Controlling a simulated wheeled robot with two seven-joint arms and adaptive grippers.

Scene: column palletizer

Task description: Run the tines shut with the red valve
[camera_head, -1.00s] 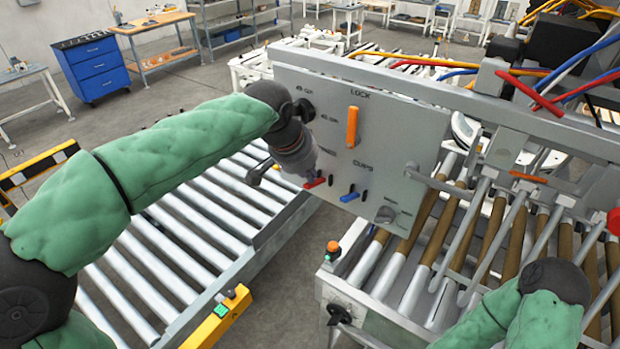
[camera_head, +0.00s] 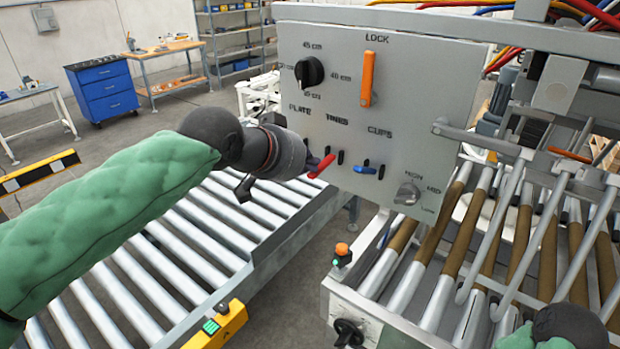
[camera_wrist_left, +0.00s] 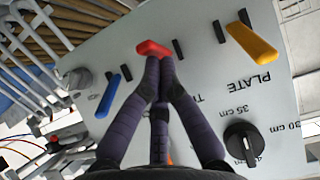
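The grey control panel (camera_head: 425,85) fills the middle of the head view. The red valve (camera_head: 321,166) is a small lever below the word TINES, beside dark slots. In the left wrist view the red valve (camera_wrist_left: 153,48) lies across the tips of my left gripper (camera_wrist_left: 160,62). The fingers are drawn together, with their tips touching or just beside the lever; I see no grip around it. In the head view my left gripper (camera_head: 306,163) reaches the lever from the left, its tips partly hidden. My right gripper is out of view; only part of that arm shows.
A blue lever (camera_head: 365,169) sits right of the red one, and a yellow lever (camera_wrist_left: 252,46) is near PLATE. An orange LOCK lever (camera_head: 367,79), black knob (camera_head: 309,72) and grey knob (camera_head: 407,194) are on the panel. Roller conveyors (camera_head: 180,255) lie below.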

